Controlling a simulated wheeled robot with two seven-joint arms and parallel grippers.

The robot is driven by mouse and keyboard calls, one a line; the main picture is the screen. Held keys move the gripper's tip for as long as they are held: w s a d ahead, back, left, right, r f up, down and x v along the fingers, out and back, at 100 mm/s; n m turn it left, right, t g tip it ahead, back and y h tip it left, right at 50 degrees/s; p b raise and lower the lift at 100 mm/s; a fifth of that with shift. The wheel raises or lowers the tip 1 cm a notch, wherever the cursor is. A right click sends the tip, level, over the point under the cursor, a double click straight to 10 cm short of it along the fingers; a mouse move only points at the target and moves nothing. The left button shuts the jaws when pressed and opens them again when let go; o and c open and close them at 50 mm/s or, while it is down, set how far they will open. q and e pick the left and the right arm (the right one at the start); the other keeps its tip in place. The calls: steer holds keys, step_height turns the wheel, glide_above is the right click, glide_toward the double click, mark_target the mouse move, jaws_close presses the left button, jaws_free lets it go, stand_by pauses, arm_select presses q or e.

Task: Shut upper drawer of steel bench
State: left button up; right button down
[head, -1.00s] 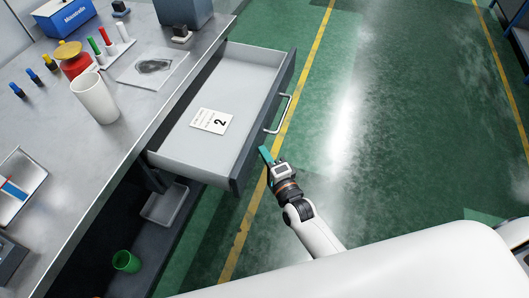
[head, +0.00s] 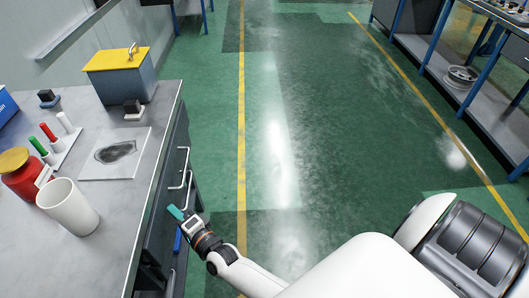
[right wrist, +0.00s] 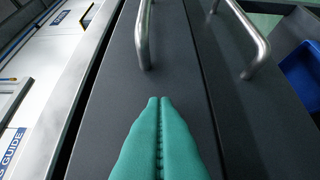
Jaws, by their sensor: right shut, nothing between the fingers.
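The steel bench (head: 130,185) stands on the left in the head view. Its upper drawer has a dark grey front (right wrist: 178,62) with a metal bar handle (right wrist: 143,35). The front looks in line with the drawer front below it, and no open tray shows. My right gripper (head: 175,212) is at the bench's front side, teal fingers shut and empty. In the right wrist view its fingertips (right wrist: 160,100) point at the upper drawer front, below the handle in the picture; whether they touch it I cannot tell. My left gripper is not in view.
A second handle (right wrist: 245,40) sits on the drawer front below. A white cup (head: 68,208), a red jar (head: 20,178) and a blue box with a yellow lid (head: 120,75) stand on the bench top. The green floor (head: 310,130) to the right is clear.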

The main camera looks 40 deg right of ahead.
steer(key=shift+w+a, duration=0.55)
steer(key=shift+a, duration=0.25)
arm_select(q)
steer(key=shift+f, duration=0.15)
arm_select(e)
steer(key=shift+r, duration=0.1)
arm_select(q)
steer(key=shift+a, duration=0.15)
arm_select(e)
steer(key=shift+a+r, duration=0.1)
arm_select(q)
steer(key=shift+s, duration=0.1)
